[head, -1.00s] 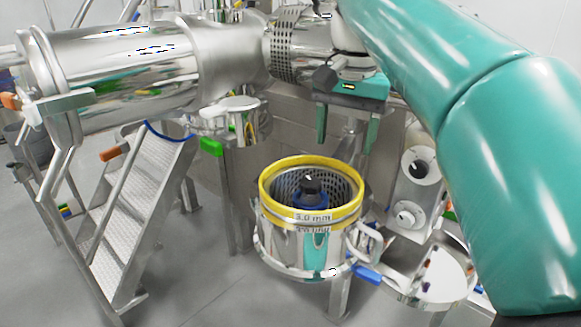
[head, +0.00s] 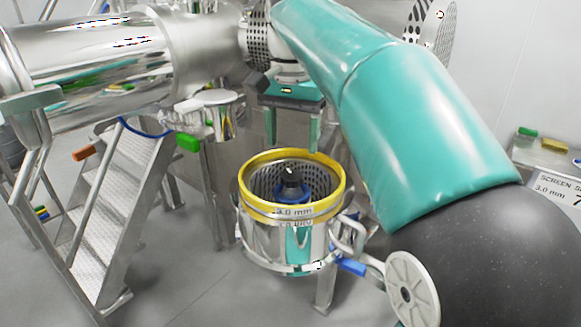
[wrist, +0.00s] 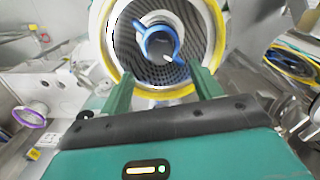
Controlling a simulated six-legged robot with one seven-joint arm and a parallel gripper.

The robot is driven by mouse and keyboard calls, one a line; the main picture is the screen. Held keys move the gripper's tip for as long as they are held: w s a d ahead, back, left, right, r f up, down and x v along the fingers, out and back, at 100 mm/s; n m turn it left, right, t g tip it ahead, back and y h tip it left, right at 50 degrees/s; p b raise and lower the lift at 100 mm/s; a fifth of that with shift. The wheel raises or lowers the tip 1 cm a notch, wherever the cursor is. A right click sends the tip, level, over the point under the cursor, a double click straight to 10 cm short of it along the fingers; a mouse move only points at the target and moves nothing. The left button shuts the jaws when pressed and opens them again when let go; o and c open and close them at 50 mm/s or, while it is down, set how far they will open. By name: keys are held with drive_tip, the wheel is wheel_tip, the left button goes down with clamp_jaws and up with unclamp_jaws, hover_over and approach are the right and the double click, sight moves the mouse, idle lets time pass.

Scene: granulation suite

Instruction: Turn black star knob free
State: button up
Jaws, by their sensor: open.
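The black star knob (head: 290,181) sits on top of a blue hub (head: 288,192) in the middle of a round steel mill housing with a yellow rim (head: 333,206). In the wrist view the blue hub (wrist: 160,40) shows with its curved arms inside the perforated screen (wrist: 135,67); the knob is hard to make out there. My gripper (head: 293,145) is open and empty, its two green fingers pointing down above the far side of the yellow rim. In the wrist view my fingers (wrist: 163,80) stand apart at the rim's near edge, not touching the knob.
A blue-handled clamp (head: 350,266) sticks out at the housing's right side. A steel step ladder (head: 105,215) stands at left, under a large steel cylinder (head: 90,75). A labelled screen station (head: 552,180) is at far right. The floor at front left is clear.

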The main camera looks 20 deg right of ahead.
sight(292, 175)
wheel_tip(292, 175, down, 7)
drive_tip(key=shift+f, duration=0.15)
drive_tip(key=c, duration=1)
